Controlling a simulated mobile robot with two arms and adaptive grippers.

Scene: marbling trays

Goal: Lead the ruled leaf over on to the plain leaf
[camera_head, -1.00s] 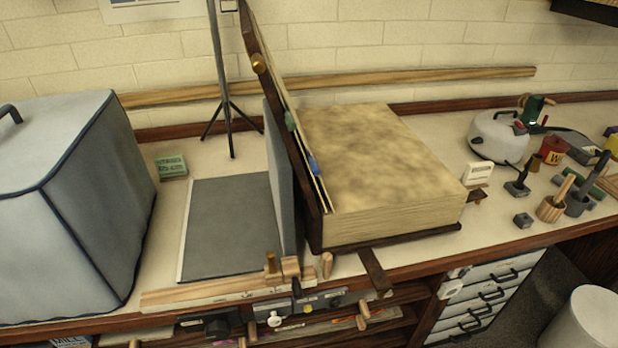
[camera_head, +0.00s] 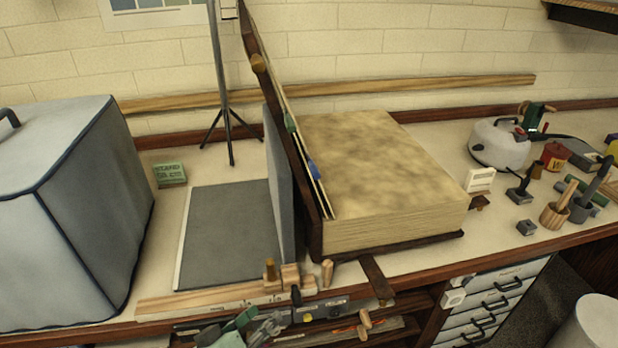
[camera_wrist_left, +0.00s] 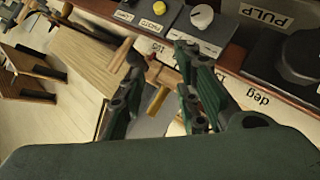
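Two grey panels meet like a hinged pair in the head view. One lies flat on the bench (camera_head: 228,232); the other stands nearly upright at its right edge (camera_head: 278,175), beside a big book's raised dark cover (camera_head: 285,140). No ruling shows on either, so I cannot tell which is the ruled leaf and which the plain. My left gripper (camera_head: 258,326) is at the bench's front edge, below the panels and apart from them. In the left wrist view its green fingers (camera_wrist_left: 158,60) are spread, with a wooden peg (camera_wrist_left: 158,98) showing between them. My right gripper is not in view.
A wooden rail with pegs (camera_head: 205,299) runs along the front edge. The book's thick page block (camera_head: 385,165) fills the middle. A covered grey box (camera_head: 75,215) stands at left, a green block (camera_head: 170,174) and a tripod (camera_head: 226,100) behind. Small tools stand at right.

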